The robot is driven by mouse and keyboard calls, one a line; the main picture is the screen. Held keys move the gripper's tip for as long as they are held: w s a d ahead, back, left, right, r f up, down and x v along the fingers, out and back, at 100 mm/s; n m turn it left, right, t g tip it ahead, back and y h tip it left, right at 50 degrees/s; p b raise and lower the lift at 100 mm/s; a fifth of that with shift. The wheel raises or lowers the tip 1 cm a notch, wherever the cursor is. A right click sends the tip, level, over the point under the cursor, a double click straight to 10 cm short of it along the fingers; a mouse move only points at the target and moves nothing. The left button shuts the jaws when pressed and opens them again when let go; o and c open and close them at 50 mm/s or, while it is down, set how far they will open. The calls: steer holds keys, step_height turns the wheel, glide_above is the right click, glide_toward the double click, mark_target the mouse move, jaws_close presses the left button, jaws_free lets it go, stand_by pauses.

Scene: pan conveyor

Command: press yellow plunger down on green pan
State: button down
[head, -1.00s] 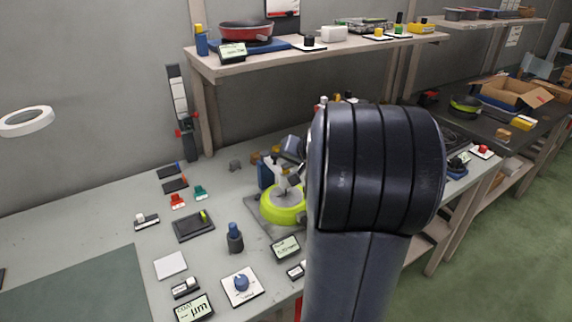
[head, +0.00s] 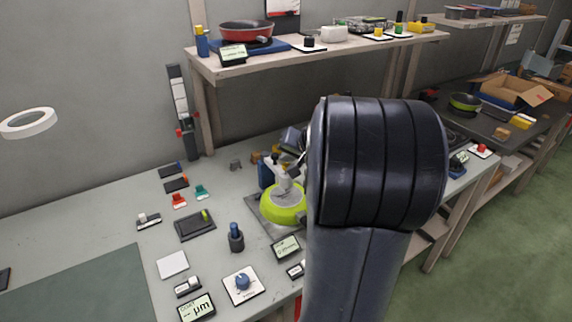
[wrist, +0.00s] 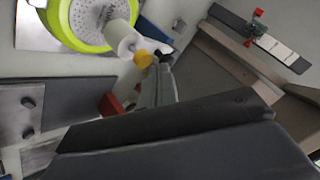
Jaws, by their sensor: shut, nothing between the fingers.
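The lime-green pan (head: 281,212) stands on a grey plate on the workbench, partly hidden behind my arm in the head view. It also shows at the top left of the wrist view (wrist: 88,47), with a perforated grey disc inside. A white cylinder with a yellow end, the yellow plunger (wrist: 143,60), stands out from the disc. My gripper (wrist: 163,56) is shut and empty, its dark fingertips close beside the yellow end. I cannot tell whether they touch. In the head view the plunger's yellow end is hard to make out near my gripper.
A blue knob on a white plate (head: 242,285), a dark bottle-like part (head: 236,238) and small displays lie in front of the pan. A shelf (head: 260,64) with a red pan (head: 246,31) stands behind. The bench's left part is mostly clear.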

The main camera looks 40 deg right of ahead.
step_height(320, 180, up, 5)
steer(key=p, duration=0.3)
steer(key=shift+r, duration=0.1)
stand_by(0.7)
step_height(320, 180, down, 5)
steer(key=b, duration=0.3)
step_height(320, 180, up, 7)
steer(key=p, duration=0.7)
steer(key=shift+p, duration=0.3)
step_height(320, 180, down, 7)
steer(key=b, duration=0.7)
steer(key=shift+r+b, duration=0.15)
steer(key=shift+b, duration=0.15)
